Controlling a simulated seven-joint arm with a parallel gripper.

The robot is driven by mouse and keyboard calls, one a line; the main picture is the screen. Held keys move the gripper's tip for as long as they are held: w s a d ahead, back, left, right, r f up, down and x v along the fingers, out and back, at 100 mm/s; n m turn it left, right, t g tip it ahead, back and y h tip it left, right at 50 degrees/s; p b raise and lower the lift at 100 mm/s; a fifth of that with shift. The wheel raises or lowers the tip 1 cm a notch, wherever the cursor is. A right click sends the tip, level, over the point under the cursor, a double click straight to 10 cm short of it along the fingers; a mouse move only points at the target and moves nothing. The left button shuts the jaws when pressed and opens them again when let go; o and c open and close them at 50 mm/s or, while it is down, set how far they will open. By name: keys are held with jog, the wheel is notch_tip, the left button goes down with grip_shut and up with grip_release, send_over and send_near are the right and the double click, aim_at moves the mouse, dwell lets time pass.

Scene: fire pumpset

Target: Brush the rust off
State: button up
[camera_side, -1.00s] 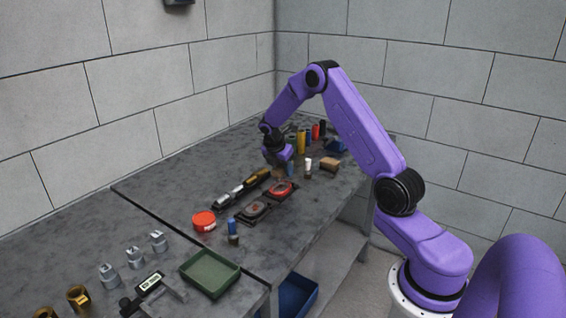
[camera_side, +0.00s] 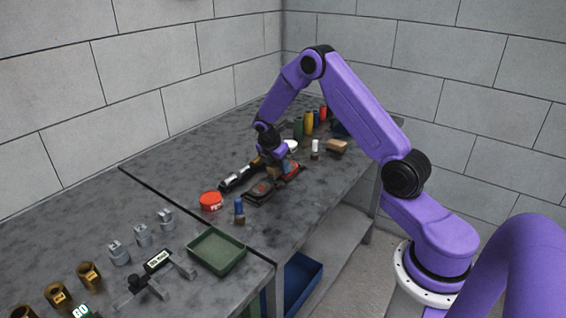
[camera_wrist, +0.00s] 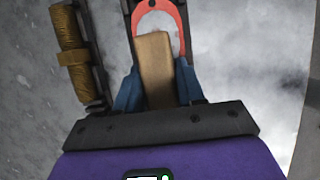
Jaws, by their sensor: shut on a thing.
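My gripper (camera_wrist: 158,88) is shut on a wooden block, likely the brush (camera_wrist: 154,66), held between its blue fingers. In the wrist view the block lies across the opening of a red ring-shaped part (camera_wrist: 181,33) on a dark plate. I cannot tell whether it touches. The side view shows my gripper (camera_side: 280,160) low over the red part (camera_side: 294,173). A second dark plate with a round part (camera_side: 261,189) lies in front of it. The brush's underside is hidden, and I cannot make out rust.
A dark nozzle with a brass section (camera_wrist: 72,45) lies close left of the gripper. A red tin (camera_side: 210,201) and blue bottle (camera_side: 239,208) stand nearer. A white bottle (camera_side: 315,148) and wooden block (camera_side: 337,146) stand right; coloured cylinders (camera_side: 309,122) behind. A green tray (camera_side: 216,251) is in front.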

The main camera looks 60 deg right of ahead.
aim_at(294, 163)
jog(key=shift+d, duration=3)
jog(key=shift+s+d, duration=0.2)
jog(key=shift+d, duration=0.05)
jog(key=shift+a, duration=3.2)
jog(key=shift+s+d, duration=0.1)
jog(key=shift+d, duration=3.15)
notch_tip(294, 163, up, 8)
jog(key=shift+a, duration=0.15)
jog(key=shift+r, duration=0.1)
